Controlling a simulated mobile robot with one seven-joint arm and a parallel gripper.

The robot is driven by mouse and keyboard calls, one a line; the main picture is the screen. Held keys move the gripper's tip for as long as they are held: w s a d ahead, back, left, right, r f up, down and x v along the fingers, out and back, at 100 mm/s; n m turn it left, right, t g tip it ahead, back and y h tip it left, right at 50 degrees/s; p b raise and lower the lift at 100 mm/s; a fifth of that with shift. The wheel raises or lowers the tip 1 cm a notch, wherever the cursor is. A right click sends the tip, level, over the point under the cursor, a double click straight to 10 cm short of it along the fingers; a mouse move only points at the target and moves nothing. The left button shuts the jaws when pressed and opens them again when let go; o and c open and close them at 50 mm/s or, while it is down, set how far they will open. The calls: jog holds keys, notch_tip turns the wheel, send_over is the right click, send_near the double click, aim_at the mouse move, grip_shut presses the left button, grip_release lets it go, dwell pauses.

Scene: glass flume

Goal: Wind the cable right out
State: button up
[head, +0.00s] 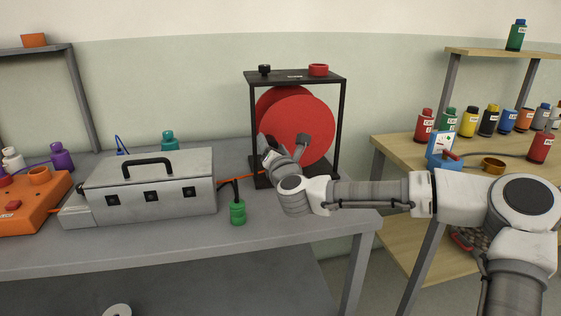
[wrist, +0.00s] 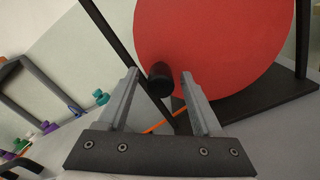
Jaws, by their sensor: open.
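A red cable reel (head: 309,117) stands upright in a black frame (head: 340,125) on the grey bench. In the wrist view the reel's red face (wrist: 220,45) fills the upper right. A black cylindrical crank knob (wrist: 160,80) sticks out from the face towards me. My gripper (wrist: 160,88) is open, with its two fingers on either side of the knob; I cannot tell whether either touches it. In the head view my gripper (head: 283,148) is in front of the reel and hides part of it. An orange cable (head: 256,174) runs left from the reel's lower part.
A grey metal box (head: 150,185) with a black handle and a green cylinder (head: 237,212) stand left of the reel. Black and red knobs (head: 318,69) sit on the frame's top. A wooden bench (head: 400,155) with bottles is at right.

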jog(key=p+v, duration=0.2)
jog(key=v, duration=1.4)
jog(key=shift+s+p, duration=0.25)
jog(key=shift+p, duration=0.1)
jog(key=shift+d, duration=0.1)
